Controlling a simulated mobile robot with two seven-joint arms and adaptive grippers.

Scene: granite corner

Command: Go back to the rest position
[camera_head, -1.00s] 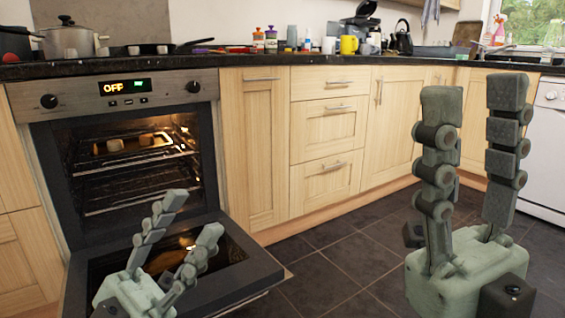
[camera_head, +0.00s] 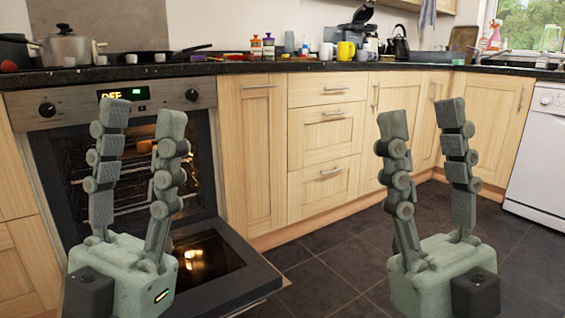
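My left gripper (camera_head: 142,125) stands upright in front of the open oven (camera_head: 60,165), with its two fingers apart and nothing between them. It hides part of the oven inside and part of the lowered door. My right gripper (camera_head: 421,118) stands upright in front of the drawers and cupboards, also with its fingers apart and empty. The oven door (camera_head: 225,275) is down. Inside, a rack shows behind the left gripper, and a brownish thing on it (camera_head: 145,146) is mostly hidden.
The black counter (camera_head: 270,67) carries a pot (camera_head: 68,46), a pan (camera_head: 150,57), a yellow mug (camera_head: 346,50) and a kettle (camera_head: 400,42). A white appliance (camera_head: 540,150) stands at the right. The dark tiled floor (camera_head: 330,255) between the grippers is clear.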

